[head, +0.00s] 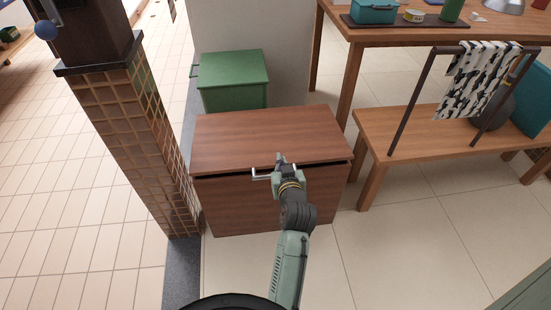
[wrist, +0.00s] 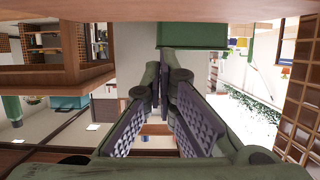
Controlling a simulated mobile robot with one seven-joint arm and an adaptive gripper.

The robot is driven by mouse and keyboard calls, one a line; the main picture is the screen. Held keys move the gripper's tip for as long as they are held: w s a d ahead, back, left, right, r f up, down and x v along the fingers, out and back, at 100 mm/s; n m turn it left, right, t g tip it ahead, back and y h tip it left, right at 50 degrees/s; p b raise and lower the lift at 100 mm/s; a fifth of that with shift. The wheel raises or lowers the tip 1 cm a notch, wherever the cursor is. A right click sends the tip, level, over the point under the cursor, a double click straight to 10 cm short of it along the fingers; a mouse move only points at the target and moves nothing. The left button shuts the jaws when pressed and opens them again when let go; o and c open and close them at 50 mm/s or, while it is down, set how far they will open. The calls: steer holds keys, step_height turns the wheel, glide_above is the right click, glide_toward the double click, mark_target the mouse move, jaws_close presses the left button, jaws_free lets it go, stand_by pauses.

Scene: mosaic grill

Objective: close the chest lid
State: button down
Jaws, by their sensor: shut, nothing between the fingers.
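The brown wooden chest (head: 235,208) stands on the floor in the middle of the head view. Its lid (head: 245,137) lies almost flat over it, with a thin dark gap under the front edge, so it is slightly raised. A pale metal handle (head: 260,177) shows at the front near that edge. My gripper (head: 281,159) is at the lid's front edge, right of the handle; I cannot tell whether it touches the lid. In the wrist view my gripper (wrist: 167,75) is shut and empty. A brown wooden surface spans the top of that view.
A green box (head: 233,80) stands behind the chest. A tiled pillar (head: 130,140) rises close on the left. A wooden bench (head: 400,137) with a cloth on a rack (head: 475,80) is at right. Floor in front right is clear.

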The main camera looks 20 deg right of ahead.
steer(key=w+d+f+p, duration=0.1)
steer(key=w+d+f, duration=0.1)
steer(key=w+f, duration=0.4)
steer(key=shift+w+f, duration=0.25)
steer(key=shift+w, duration=0.05)
